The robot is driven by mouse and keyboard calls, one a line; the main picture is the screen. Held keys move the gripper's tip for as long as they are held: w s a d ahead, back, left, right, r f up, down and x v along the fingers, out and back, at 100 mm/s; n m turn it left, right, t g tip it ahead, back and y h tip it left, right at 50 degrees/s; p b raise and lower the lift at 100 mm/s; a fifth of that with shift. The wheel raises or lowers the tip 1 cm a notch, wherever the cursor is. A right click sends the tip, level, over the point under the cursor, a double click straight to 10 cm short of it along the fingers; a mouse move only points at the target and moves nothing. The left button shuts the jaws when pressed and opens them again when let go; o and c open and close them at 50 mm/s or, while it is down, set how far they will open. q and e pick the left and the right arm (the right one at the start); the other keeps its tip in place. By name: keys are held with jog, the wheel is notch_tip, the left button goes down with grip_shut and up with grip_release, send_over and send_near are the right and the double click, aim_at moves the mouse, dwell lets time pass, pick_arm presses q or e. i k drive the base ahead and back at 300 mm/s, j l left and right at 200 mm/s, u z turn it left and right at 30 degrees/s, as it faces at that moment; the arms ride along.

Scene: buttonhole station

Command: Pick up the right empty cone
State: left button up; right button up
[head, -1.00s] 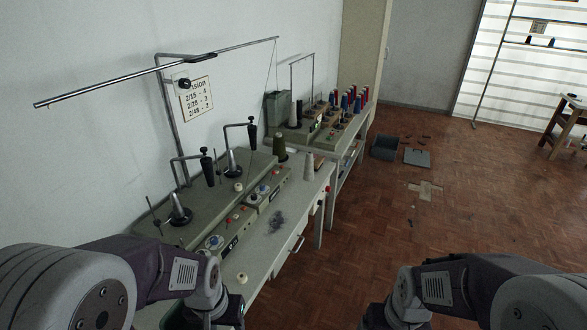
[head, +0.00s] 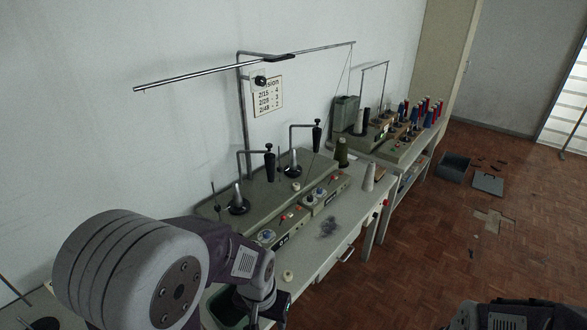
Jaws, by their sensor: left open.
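Two grey cones stand on round black bases on the long green winding machine against the wall. The right cone (head: 293,161) is farther along the machine, and the left cone (head: 238,199) is nearer me. Both look bare of thread. My left gripper (head: 270,316) is low at the bottom of the view, by the front edge of the table and well short of both cones. It is open, with nothing seen in it. Only part of my right arm shows at the bottom right; its gripper is out of view.
Black tensioner posts (head: 269,162) stand close beside the cones. A pale cone (head: 369,177) and an olive cone (head: 342,152) stand farther right. A thread tangle (head: 328,227) lies on the white table (head: 345,213). A dark green bin (head: 226,306) is beside my left gripper.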

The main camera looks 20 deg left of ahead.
aim_at(368, 181)
jog(key=i+l+u, duration=0.2)
jog(key=i, duration=0.25)
jog(key=i+l+u, duration=0.25)
jog(key=i+l, duration=0.15)
jog(key=i+l+u, duration=0.2)
jog(key=i+l, duration=0.2)
jog(key=i+l+u, duration=0.2)
jog(key=i+l, duration=0.15)
jog(key=l, duration=0.2)
jog(key=i+l+u, duration=0.25)
jog(key=l, duration=0.3)
jog(key=i+l+u, duration=0.2)
jog(key=i+l, duration=0.15)
jog(key=l, duration=0.25)
jog(key=i+l+u, duration=0.25)
jog(key=l, duration=0.4)
jog(key=i+l+u, duration=0.2)
jog(key=l, duration=0.45)
jog(key=k+j, duration=0.05)
